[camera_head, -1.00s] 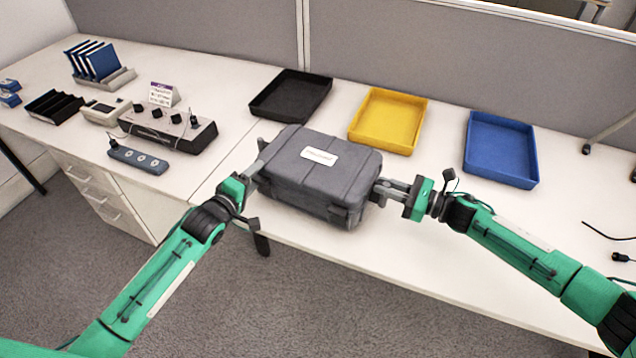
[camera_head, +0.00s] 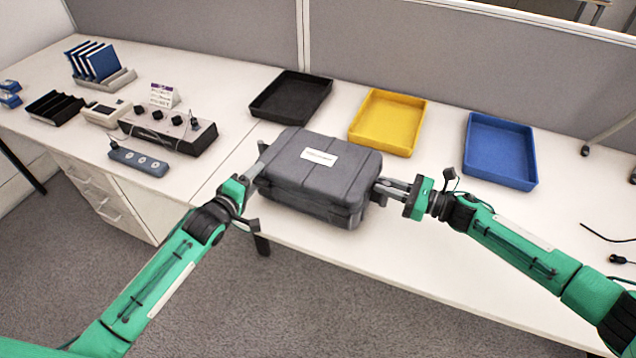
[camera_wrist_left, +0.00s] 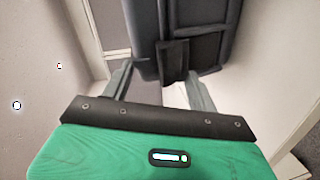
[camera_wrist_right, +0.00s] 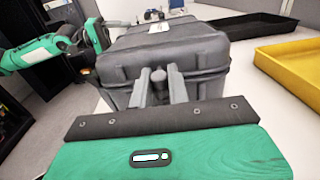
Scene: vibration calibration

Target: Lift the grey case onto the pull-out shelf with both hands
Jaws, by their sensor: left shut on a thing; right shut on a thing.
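The grey case (camera_head: 322,172), with a white label on its lid, is at the front middle of the white desk, between my two grippers. I cannot tell whether it touches the desk top. My left gripper (camera_head: 258,172) is shut at the case's left end; the case also shows in the left wrist view (camera_wrist_left: 190,40). My right gripper (camera_head: 382,188) is shut on the right end, and in the right wrist view its fingers (camera_wrist_right: 162,88) close around a handle part of the case (camera_wrist_right: 190,55). I cannot make out a pull-out shelf.
Behind the case stand a black tray (camera_head: 291,98), a yellow tray (camera_head: 388,122) and a blue tray (camera_head: 500,150). At left are a grey control box (camera_head: 168,130), a power strip (camera_head: 139,160) and blue binders (camera_head: 97,60). Cables (camera_head: 618,258) lie at right. The desk right of the case is mostly clear.

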